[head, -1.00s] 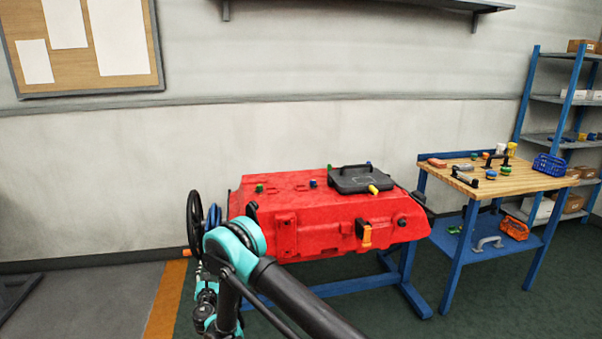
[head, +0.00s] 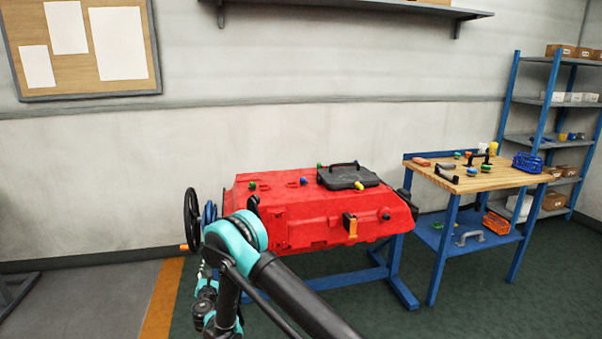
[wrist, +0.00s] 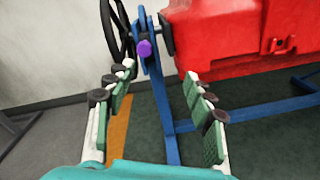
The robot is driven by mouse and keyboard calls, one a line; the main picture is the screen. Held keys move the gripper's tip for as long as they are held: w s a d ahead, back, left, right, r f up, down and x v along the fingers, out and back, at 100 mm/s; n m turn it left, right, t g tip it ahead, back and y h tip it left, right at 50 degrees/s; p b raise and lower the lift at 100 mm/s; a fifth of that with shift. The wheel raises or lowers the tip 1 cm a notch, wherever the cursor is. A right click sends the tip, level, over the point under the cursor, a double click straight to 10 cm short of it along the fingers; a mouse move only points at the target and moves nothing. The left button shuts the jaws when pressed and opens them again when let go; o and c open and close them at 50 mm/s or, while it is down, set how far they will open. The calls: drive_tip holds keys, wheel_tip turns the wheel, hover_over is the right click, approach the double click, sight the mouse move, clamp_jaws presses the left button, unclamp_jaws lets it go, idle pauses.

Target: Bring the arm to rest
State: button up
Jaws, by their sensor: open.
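My gripper (wrist: 160,72) is open and empty in the wrist view, its two pale green-padded fingers spread apart. Beyond them are the floor, a blue stand post and a purple knob (wrist: 144,48). In the head view my teal and black arm reaches in from the bottom, bent at a teal joint in front of the left end of the red tank (head: 300,205). The forearm hangs down at lower left, and my fingers cannot be made out there. The tank's near left corner is partly hidden behind my arm.
A black handwheel (head: 192,218) sticks out left of the tank, close to my arm; it also shows in the wrist view (wrist: 117,30). A wooden-topped workbench (head: 485,180) and a blue shelf rack (head: 540,110) stand right.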

drive_tip(key=w+d+r+m+g+h, duration=0.15)
drive_tip(key=d+r+m, duration=0.25)
drive_tip(key=d, duration=0.5)
drive_tip(key=w+d+r+m+g+h, duration=0.1)
drive_tip(key=d+r+m+h, duration=0.25)
drive_tip(key=d, duration=0.55)
drive_tip(key=w+d+r+m+g+h, duration=0.1)
drive_tip(key=w+d+r+m+g, duration=0.1)
drive_tip(key=d+r+m, duration=0.5)
drive_tip(key=s+d+m+g, duration=0.1)
drive_tip(key=s+d, duration=0.1)
drive_tip(key=d, duration=0.4)
drive_tip(key=s+d+m+g, duration=0.1)
drive_tip(key=s+d+m, duration=0.15)
drive_tip(key=d, duration=0.45)
drive_tip(key=s+d+r+m+g, duration=0.2)
drive_tip(key=s+d+m+g, duration=0.2)
drive_tip(key=s+d+m, duration=0.75)
drive_tip(key=s+d+f+m+g+y, duration=0.1)
drive_tip(key=s+d+f+m, duration=0.1)
drive_tip(key=s, duration=0.9)
drive_tip(key=s+d+f+m+g+y, duration=0.1)
drive_tip(key=s+d+m, duration=0.1)
drive_tip(key=s, duration=1)
drive_tip(key=shift+s+d+f+y, duration=0.3)
drive_tip(key=shift+d+f, duration=0.05)
drive_tip(key=shift+g, duration=0.25)
